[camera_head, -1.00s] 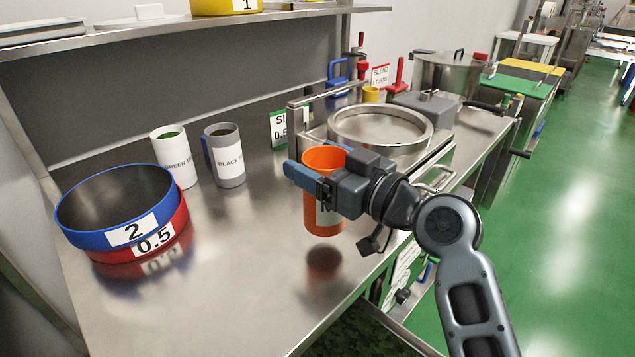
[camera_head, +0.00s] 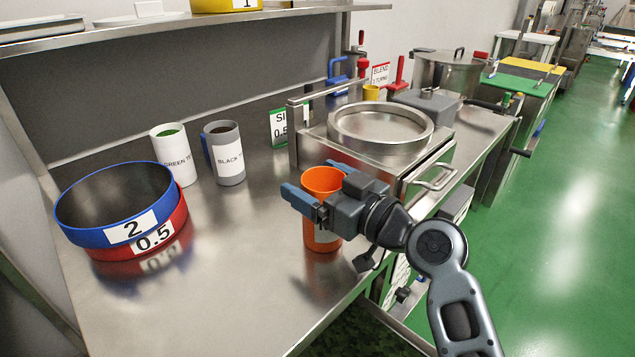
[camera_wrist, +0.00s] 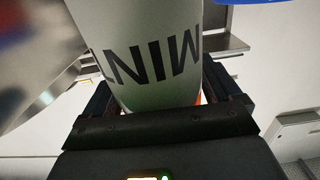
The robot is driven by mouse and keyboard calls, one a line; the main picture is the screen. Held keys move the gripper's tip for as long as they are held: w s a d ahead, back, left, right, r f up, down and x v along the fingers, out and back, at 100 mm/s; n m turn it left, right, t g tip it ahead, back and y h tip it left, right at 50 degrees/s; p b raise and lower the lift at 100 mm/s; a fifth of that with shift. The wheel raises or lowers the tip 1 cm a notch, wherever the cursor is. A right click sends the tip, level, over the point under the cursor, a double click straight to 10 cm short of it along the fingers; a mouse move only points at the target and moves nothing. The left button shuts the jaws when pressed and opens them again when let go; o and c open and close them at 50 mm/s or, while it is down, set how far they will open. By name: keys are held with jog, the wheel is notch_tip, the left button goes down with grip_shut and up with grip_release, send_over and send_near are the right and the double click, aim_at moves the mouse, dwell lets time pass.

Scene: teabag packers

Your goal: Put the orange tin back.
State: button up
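The orange tin (camera_head: 322,235) stands upright at the right front part of the steel bench, its base at or very near the surface. My gripper (camera_head: 322,188) is around its upper part, one blue finger across the near side and one behind. In the wrist view the tin (camera_wrist: 150,85) shows a pale label with "MINT" upside down. It sits between the two fingers of my gripper (camera_wrist: 160,103), which appear closed against its sides. The far side of the tin is hidden.
The green tea tin (camera_head: 174,160) and black tea tin (camera_head: 229,165) stand behind left. Blue (camera_head: 75,228) and red (camera_head: 115,253) rings are stacked at left. A steel machine with a round ring (camera_head: 345,135) stands close behind the gripper. Bench is clear left of the orange tin.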

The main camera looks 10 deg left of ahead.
jog(key=shift+o, duration=0.7)
jog(key=shift+r, duration=0.25)
jog(key=b+v, duration=0.1)
jog(key=v, duration=1.1)
jog(key=s+d+f+m+t+h, duration=0.2)
jog(key=s+d+f+m+h, duration=0.3)
jog(key=s+f, duration=0.35)
jog(key=s+d+f+m+t+h, duration=0.1)
jog(key=s+d+f+m+h, duration=0.4)
jog(key=s+f, duration=0.35)
jog(key=s+d+r+h, duration=0.1)
jog(key=s+d+r, duration=0.1)
jog(key=s, duration=0.5)
jog(key=s+d+r+h, duration=0.1)
jog(key=s+d+r, duration=0.1)
jog(key=s, duration=0.5)
jog(key=s+d+r+h, duration=0.2)
jog(key=s+d, duration=0.1)
jog(key=s, duration=0.5)
jog(key=shift+t, duration=0.4)
